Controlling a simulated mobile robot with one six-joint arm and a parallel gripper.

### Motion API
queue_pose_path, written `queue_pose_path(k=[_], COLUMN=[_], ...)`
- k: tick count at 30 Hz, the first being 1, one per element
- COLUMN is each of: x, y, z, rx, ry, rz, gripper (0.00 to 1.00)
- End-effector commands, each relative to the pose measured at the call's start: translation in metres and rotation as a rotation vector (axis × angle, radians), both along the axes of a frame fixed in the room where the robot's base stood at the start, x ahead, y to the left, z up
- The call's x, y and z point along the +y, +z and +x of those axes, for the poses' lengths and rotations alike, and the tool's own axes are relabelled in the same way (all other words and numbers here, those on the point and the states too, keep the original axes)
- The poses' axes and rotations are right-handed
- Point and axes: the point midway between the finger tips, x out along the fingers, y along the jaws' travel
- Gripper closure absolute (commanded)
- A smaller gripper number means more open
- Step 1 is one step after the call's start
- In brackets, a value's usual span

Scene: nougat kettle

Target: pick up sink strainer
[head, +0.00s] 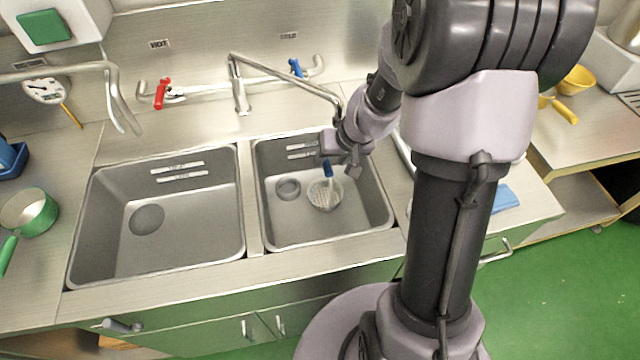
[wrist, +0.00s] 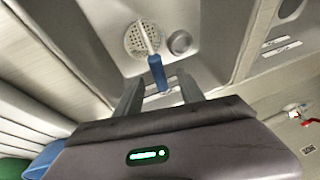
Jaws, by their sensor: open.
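The sink strainer (head: 322,196) is a pale, perforated round piece in the right basin, with a thin light stem and a blue grip (head: 328,170). The stem seems to stand up, tilted. In the wrist view the perforated strainer (wrist: 139,42) lies beyond my fingertips, and its blue grip (wrist: 157,73) appears in the gap between them. My gripper (head: 340,166) is open and points down into the right basin, close to the grip. The open fingers also show in the wrist view (wrist: 160,83). Contact with the grip cannot be told.
A small grey round piece (head: 288,189) lies left of the strainer. The right basin (head: 290,236) has walls all round, and the faucet spout (head: 290,78) reaches over its back. The left basin (head: 200,240) is empty. A green pan (head: 30,212) stands at the far left.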

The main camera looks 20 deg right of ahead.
Motion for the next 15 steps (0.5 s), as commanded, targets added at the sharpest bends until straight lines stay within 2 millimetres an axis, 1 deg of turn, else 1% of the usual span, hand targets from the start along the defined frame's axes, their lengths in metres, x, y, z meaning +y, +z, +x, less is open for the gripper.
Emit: queue_pose_path(k=[1,3,7,12,15], x=[0.002,0.003,0.004,0.004,0.005], y=[-0.016,-0.026,-0.037,-0.069,-0.077], z=[0.005,0.01,0.016,0.031,0.036], rx=[0.001,0.001,0.0,0.001,0.0], ry=[0.001,0.001,0.0,0.001,0.001], rz=[0.001,0.0,0.001,0.001,0.0], gripper=[0.54,0.54,0.54,0.54,0.54])
